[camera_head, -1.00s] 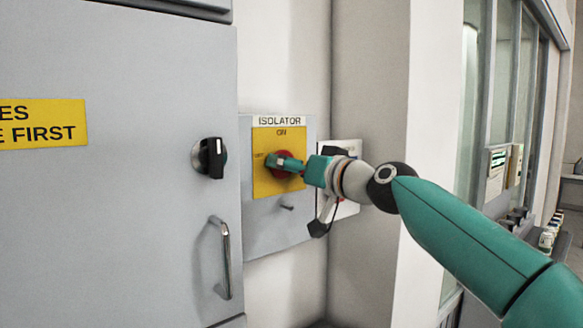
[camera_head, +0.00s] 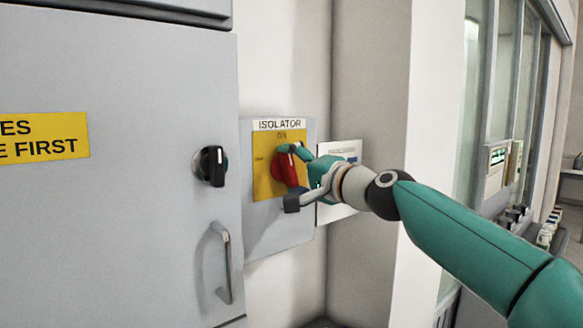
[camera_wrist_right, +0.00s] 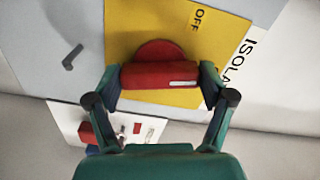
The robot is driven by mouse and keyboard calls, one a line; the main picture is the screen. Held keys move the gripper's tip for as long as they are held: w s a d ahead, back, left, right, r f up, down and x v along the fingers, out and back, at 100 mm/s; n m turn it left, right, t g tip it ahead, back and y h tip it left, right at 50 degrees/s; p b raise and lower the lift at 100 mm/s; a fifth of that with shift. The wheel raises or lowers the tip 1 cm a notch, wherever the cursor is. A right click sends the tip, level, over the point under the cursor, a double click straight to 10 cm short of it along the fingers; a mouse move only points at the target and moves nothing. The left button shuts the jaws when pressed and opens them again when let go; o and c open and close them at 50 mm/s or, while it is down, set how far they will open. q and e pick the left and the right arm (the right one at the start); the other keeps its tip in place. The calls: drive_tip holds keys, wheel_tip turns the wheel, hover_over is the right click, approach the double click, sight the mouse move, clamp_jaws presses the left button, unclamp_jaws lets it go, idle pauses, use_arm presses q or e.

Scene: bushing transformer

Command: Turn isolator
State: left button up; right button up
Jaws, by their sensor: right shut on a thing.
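The isolator (camera_head: 262,188) is a grey box with a yellow plate, an "ISOLATOR" label at the top and "ON" below it. Its red rotary handle (camera_head: 289,172) stands roughly upright. In the right wrist view the red handle (camera_wrist_right: 160,75) lies lengthwise between the fingertips, its white mark at the label end; an "OFF" marking shows on the plate. My right gripper (camera_head: 288,174) is shut on the handle, one finger at its upper end, the other near its lower end. It also shows in the wrist view (camera_wrist_right: 162,85). My left gripper is not in view.
A grey cabinet door (camera_head: 110,220) with a black rotary switch (camera_head: 211,166) and metal handle (camera_head: 223,262) stands left of the isolator. A white panel (camera_head: 343,155) is close behind my gripper at the right. A wall corner lies beyond it.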

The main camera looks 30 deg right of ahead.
drive_tip(key=shift+d+f+m+p, duration=0.15)
drive_tip(key=shift+m+p, duration=0.2)
drive_tip(key=shift+m, duration=1.25)
drive_tip(key=o, duration=1)
drive_tip(key=shift+f, duration=0.1)
drive_tip(key=shift+o, duration=0.2)
drive_tip(key=s, duration=1.2)
drive_tip(key=shift+d, duration=0.4)
